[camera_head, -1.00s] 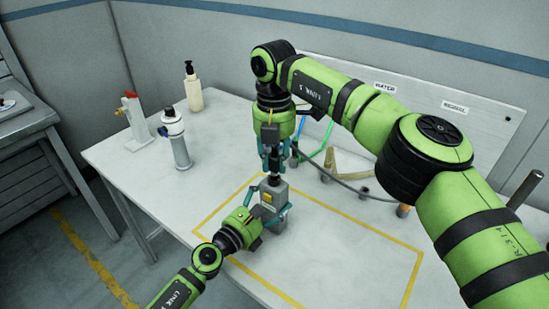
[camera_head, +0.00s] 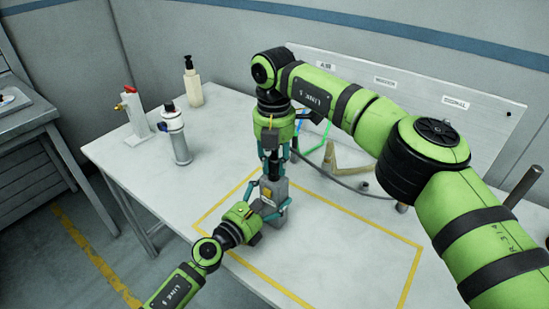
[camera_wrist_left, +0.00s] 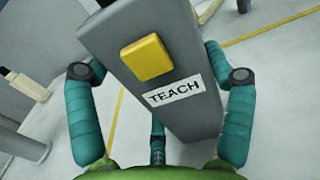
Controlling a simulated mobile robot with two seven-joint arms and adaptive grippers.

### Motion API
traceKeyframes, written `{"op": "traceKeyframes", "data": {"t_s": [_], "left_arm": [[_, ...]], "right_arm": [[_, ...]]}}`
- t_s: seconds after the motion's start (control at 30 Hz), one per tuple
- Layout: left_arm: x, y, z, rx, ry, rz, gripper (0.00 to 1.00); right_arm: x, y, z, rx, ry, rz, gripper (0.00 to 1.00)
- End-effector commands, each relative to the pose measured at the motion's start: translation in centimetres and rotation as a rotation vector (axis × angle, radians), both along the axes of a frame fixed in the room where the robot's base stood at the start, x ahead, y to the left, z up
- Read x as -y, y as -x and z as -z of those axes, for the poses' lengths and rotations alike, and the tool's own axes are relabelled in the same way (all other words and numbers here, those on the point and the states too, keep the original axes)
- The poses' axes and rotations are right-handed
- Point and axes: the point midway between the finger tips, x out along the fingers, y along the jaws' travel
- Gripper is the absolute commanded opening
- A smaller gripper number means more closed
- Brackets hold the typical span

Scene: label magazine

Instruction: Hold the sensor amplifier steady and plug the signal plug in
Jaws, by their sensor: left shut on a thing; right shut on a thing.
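The sensor amplifier (camera_head: 273,187) is a grey box with a yellow button, standing inside the yellow outline on the table. In the left wrist view the amplifier (camera_wrist_left: 190,110) fills the space between the fingers, with its TEACH label showing. My left gripper (camera_head: 267,200) is shut on it from the near side. My right gripper (camera_head: 275,168) points down right above the amplifier, shut on the dark signal plug (camera_head: 271,171). The plug is mostly hidden by the fingers. It is at the amplifier's top; I cannot tell how deep it sits.
A silver-grey canister (camera_head: 177,138), a stand with a red top (camera_head: 133,112) and a cream pump bottle (camera_head: 193,88) stand at the back left. A labelled panel (camera_head: 425,95) with hoses and a grey cable (camera_head: 350,184) is behind my right arm. The outlined area's right part is clear.

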Motion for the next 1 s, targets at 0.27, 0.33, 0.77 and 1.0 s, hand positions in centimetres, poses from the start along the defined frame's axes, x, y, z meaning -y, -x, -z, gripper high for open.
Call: {"op": "traceKeyframes", "data": {"t_s": [0.27,0.33,0.77,1.0], "left_arm": [[0.0,0.0,0.1,-0.001,0.0,0.001,0.38],[0.0,0.0,0.1,-0.001,0.0,0.001,0.38],[0.0,0.0,0.1,-0.001,-0.001,0.001,0.38],[0.0,0.0,0.1,-0.001,-0.001,0.001,0.38]], "right_arm": [[0.0,0.0,0.1,-0.001,0.001,0.0,0.55],[0.0,0.0,0.1,-0.001,0.001,0.0,0.55],[-0.1,-0.1,-4.6,0.005,0.0,0.002,0.55],[-0.2,-0.1,-9.6,0.002,0.001,0.003,0.55]]}}
